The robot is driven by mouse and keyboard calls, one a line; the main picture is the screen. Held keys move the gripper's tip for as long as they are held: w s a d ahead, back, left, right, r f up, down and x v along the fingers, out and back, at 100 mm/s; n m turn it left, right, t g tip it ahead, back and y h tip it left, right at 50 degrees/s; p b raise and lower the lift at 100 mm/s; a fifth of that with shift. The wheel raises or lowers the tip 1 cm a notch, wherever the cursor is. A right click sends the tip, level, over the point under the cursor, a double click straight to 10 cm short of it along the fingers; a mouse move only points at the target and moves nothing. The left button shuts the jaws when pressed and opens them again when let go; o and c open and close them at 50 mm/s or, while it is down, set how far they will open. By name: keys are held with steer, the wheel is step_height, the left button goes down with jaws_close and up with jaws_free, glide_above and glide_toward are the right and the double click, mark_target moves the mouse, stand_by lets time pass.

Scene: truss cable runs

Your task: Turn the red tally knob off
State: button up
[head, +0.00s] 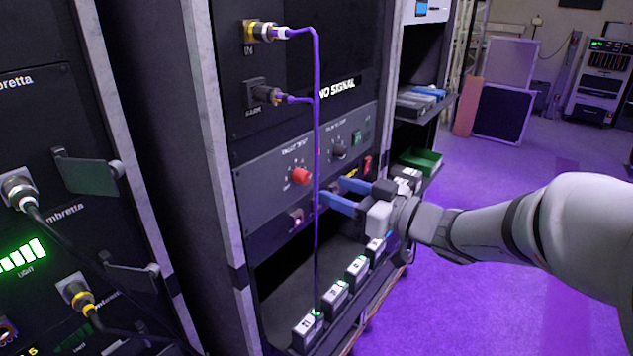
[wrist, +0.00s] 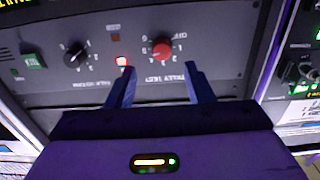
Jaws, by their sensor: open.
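The red tally knob (head: 301,176) sits on a grey control panel (head: 262,183) in the rack, left of my gripper in the head view. In the wrist view the red knob (wrist: 162,49) lies just beyond the fingertips, roughly between them, with a printed scale around it. My gripper (head: 328,192) is open and empty, its blue fingers pointing at the panel. In the wrist view both fingers (wrist: 160,70) stand apart, one to each side below the knob. I see no contact with the knob. The knob's exact setting is too small to read.
A purple cable (head: 317,130) hangs down the rack front between the knob and my gripper in the head view. Several batteries (head: 335,294) stand on the shelf below.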

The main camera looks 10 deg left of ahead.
mark_target(307, 180)
steer(key=x, duration=0.6)
steer(key=shift+a, duration=0.4)
steer(key=c, duration=0.9)
steer(key=shift+a, duration=0.1)
steer(key=shift+c, duration=0.4)
steer(key=shift+w, duration=0.1)
steer(key=shift+n+b, duration=0.3)
steer(key=shift+b, duration=0.05)
